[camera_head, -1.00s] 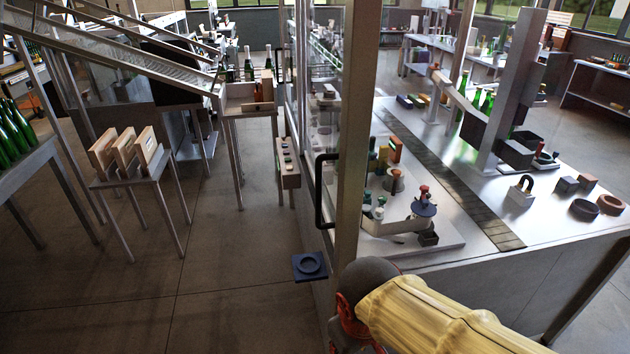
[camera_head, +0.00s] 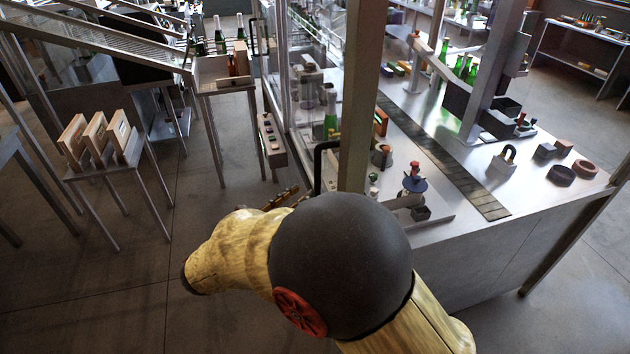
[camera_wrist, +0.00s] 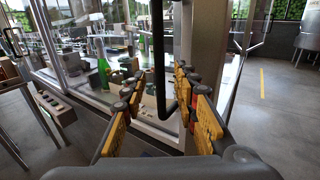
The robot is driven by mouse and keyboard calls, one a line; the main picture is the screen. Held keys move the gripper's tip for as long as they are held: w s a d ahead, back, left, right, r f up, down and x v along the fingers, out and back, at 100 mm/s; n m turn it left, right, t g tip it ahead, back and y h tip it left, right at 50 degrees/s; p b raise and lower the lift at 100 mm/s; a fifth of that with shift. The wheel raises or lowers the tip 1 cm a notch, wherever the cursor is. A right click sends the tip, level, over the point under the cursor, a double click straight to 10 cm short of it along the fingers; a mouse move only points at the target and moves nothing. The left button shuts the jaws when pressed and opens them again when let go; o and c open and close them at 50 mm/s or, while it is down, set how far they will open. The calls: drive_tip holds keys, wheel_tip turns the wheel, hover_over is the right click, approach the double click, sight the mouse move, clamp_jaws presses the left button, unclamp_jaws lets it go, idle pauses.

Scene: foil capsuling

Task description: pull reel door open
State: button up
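The black door handle (camera_head: 318,165) is a vertical bar with bent ends near the metal corner post (camera_head: 360,100) of the glass enclosure; its lower part is hidden behind my arm. In the wrist view the handle (camera_wrist: 158,60) stands between my fingers. The door's glass (camera_head: 305,75) looks closed in its frame. My gripper (camera_wrist: 160,82) is open, one finger on each side of the handle, with no clear contact. In the head view my gripper (camera_head: 287,197) shows only partly beside the handle's lower end.
A button box (camera_head: 272,140) is left of the door. A small table with wooden frames (camera_head: 98,140) stands further left. The floor left of the door is open.

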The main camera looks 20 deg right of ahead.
sight(316, 184)
drive_tip(key=x, duration=0.7)
drive_tip(key=shift+w+d+b, duration=0.2)
drive_tip(key=shift+d+b, duration=0.05)
drive_tip(key=shift+b, duration=0.15)
drive_tip(key=shift+c, duration=0.3)
clamp_jaws()
